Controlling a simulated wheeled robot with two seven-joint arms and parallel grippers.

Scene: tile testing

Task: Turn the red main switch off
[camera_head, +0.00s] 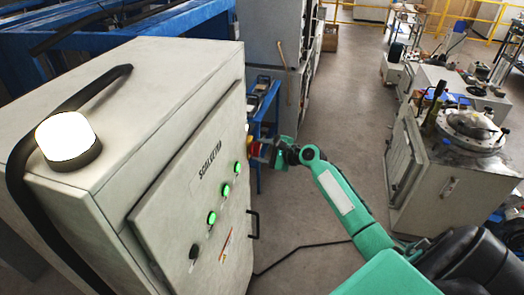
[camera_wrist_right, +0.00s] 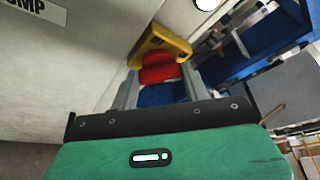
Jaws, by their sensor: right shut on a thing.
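The red main switch (camera_wrist_right: 158,70) shows in the right wrist view, in front of its yellow backing plate (camera_wrist_right: 160,41) on the cabinet's side. In the head view the yellow and red of the switch (camera_head: 255,149) are small and partly hidden by my gripper. My right gripper (camera_head: 268,151) reaches the cabinet face from the right. Its two grey fingers (camera_wrist_right: 160,80) stand on either side of the red handle and are shut on it. The exact angle of the handle is hard to tell. My left gripper is not in view.
The pale control cabinet (camera_head: 150,150) fills the left, with several lit green buttons (camera_head: 225,190), a black door handle (camera_head: 253,224) and a white lamp (camera_head: 67,140) on top. A blue frame (camera_head: 266,105) stands behind the switch. Grey floor (camera_head: 345,110) lies open to the right, before a machine (camera_head: 470,160).

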